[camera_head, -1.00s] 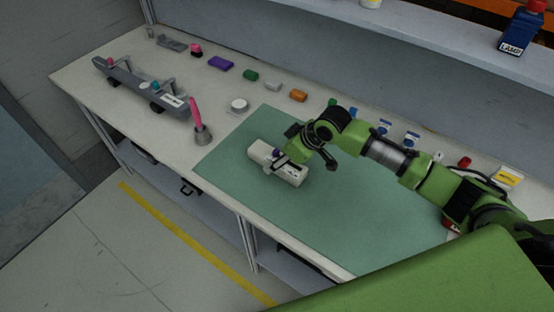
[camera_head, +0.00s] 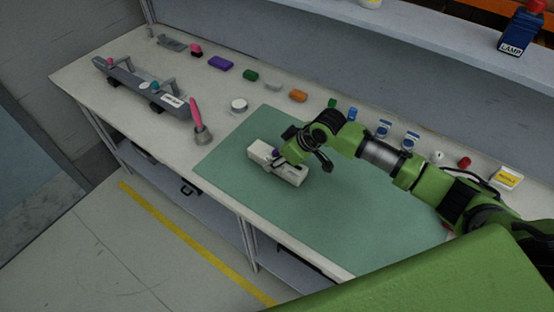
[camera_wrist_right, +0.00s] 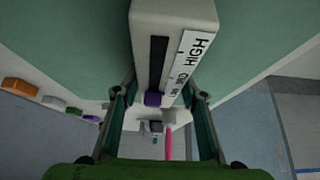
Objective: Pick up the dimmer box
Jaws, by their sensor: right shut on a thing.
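The dimmer box (camera_head: 259,151) is a long cream-white block on the green mat (camera_head: 349,225). In the right wrist view the box (camera_wrist_right: 190,16) shows a dark slot, a purple slider knob at the near end of the slot, and a scale label reading MED and HIGH. My right gripper (camera_head: 281,157) is over the middle of the box from above, and the wrist view shows its fingers (camera_wrist_right: 161,98) on either side of the box, shut on it. I cannot tell whether the box is clear of the mat. My left gripper is not in view.
A pink-handled tool (camera_head: 195,113) stands in a holder left of the mat. Behind it is a grey fixture (camera_head: 139,85). Several coloured blocks, including an orange one (camera_head: 298,96), line the back. The mat's front and right are clear.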

